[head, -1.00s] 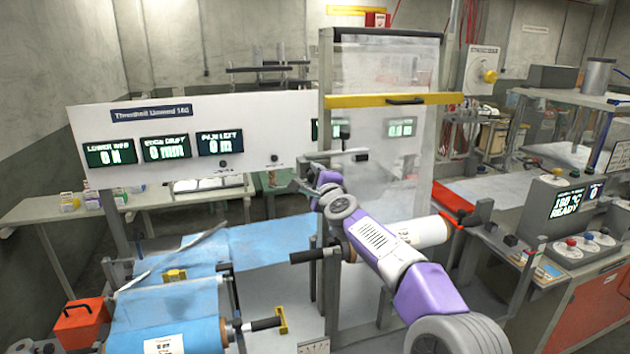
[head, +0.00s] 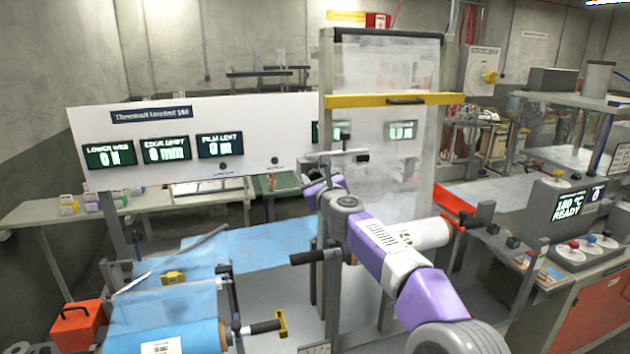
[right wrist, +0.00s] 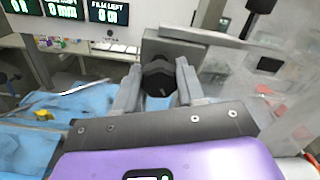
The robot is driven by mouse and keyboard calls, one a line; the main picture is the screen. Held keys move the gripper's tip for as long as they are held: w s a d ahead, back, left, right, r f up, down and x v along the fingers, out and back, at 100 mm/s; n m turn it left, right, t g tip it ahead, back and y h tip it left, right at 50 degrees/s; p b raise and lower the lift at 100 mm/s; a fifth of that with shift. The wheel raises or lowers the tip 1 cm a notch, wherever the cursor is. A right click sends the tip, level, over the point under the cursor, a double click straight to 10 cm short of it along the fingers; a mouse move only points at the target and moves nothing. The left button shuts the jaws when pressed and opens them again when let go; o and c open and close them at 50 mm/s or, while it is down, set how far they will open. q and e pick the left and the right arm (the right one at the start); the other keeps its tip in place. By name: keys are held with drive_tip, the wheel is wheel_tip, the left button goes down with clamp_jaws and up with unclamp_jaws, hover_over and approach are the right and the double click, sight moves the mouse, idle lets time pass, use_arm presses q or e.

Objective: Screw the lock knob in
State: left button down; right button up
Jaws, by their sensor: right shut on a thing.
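The black, round lock knob (right wrist: 158,80) sits between the two grey fingers of my right gripper in the right wrist view. The fingers are shut on its sides. Behind the knob is a grey metal block (right wrist: 168,50), and a flat grey bar (right wrist: 205,36) runs above it. I cannot tell how deep the knob sits in the block. In the head view my right gripper (head: 312,181) is at the machine's frame, below a grey bar (head: 338,153); the knob is too small to make out there. My left gripper is not in view.
A clear guard with a yellow crossbar (head: 395,100) stands just right of my gripper. A white panel with green displays (head: 166,149) is behind. Blue film (head: 270,243) and a black-handled roller (head: 262,327) lie lower left. An orange box (head: 79,325) is at far left.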

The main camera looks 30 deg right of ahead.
drive_tip(key=m, duration=0.4)
drive_tip(key=shift+w+f+m+b, duration=0.1)
drive_tip(key=shift+f+m+b, duration=0.2)
drive_tip(key=shift+b, duration=0.05)
drive_tip(key=m, duration=0.3)
drive_tip(key=shift+m+b, duration=0.3)
drive_tip(key=shift+m, duration=0.1)
drive_tip(key=m, duration=0.3)
drive_tip(key=shift+a+b, duration=0.15)
drive_tip(key=shift+b, duration=0.15)
drive_tip(key=m, duration=0.4)
drive_tip(key=shift+f+b, duration=0.1)
drive_tip(key=shift+b, duration=0.3)
drive_tip(key=m+b, duration=0.1)
drive_tip(key=m, duration=0.2)
drive_tip(key=shift+w+m, duration=0.1)
drive_tip(key=shift+m, duration=0.3)
drive_tip(key=m+b, duration=0.1)
drive_tip(key=m, duration=0.2)
drive_tip(key=shift+m, duration=0.3)
drive_tip(key=m+b, duration=0.1)
drive_tip(key=m, duration=0.2)
drive_tip(key=shift+a, duration=0.1)
drive_tip(key=shift+r+m+b, duration=0.15)
drive_tip(key=shift+m+b, duration=0.2)
drive_tip(key=shift+m, duration=0.75)
drive_tip(key=shift+r+m+b, duration=0.1)
drive_tip(key=shift+m+b, duration=0.25)
drive_tip(key=shift+m, duration=0.75)
